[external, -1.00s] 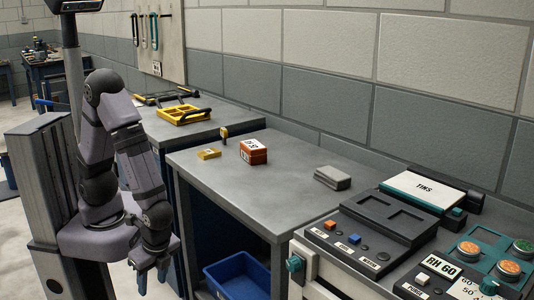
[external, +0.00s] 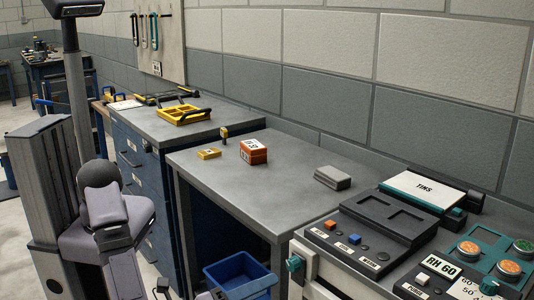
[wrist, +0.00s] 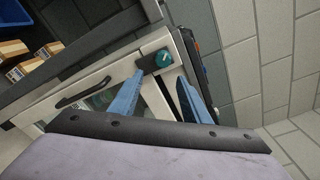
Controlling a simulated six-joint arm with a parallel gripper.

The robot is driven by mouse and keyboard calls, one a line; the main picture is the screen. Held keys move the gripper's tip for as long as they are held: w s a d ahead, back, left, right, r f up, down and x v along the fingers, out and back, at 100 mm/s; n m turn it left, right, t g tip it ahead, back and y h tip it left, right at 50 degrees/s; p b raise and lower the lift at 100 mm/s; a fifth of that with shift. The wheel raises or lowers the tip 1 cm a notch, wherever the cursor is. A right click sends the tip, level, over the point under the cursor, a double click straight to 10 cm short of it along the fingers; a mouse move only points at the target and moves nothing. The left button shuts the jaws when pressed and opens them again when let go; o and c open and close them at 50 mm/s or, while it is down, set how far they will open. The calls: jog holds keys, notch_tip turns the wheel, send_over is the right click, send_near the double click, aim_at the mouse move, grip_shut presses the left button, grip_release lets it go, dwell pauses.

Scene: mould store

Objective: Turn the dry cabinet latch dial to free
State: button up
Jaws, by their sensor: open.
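In the wrist view a teal dial (wrist: 162,57) with a pale mark sits on a dark plate at the corner of a cream cabinet door (wrist: 110,76). The mark's setting is too small to read. My gripper (wrist: 161,73) is open and empty, its blue fingers pointing toward the dial, which shows just beyond and between the tips. I cannot tell how far the tips are from it. In the external view a teal knob (external: 293,264) shows on the cream cabinet front (external: 318,275); it may be the same dial.
A dark handle (wrist: 82,93) crosses the cabinet door. Small boxes (wrist: 14,48) lie at upper left. In the external view the grey bench (external: 225,175) carries an orange box (external: 254,152) and a grey block (external: 332,177); a blue bin (external: 240,275) is below.

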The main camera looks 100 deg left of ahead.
aim_at(289, 266)
jog(key=shift+n+y, duration=0.4)
jog(key=shift+n, duration=0.1)
jog(key=shift+s+a+r+p+x, duration=0.1)
jog(key=shift+r+p+x, duration=0.05)
jog(key=shift+x, duration=1.1)
jog(key=shift+s+a+r+p+x, duration=0.1)
jog(key=shift+r+p+x, duration=0.1)
jog(key=shift+x, duration=1.05)
jog(key=shift+s+a+r+p+x, duration=0.1)
jog(key=shift+p+x, duration=0.05)
jog(key=shift+x, duration=1.1)
jog(key=c, duration=1)
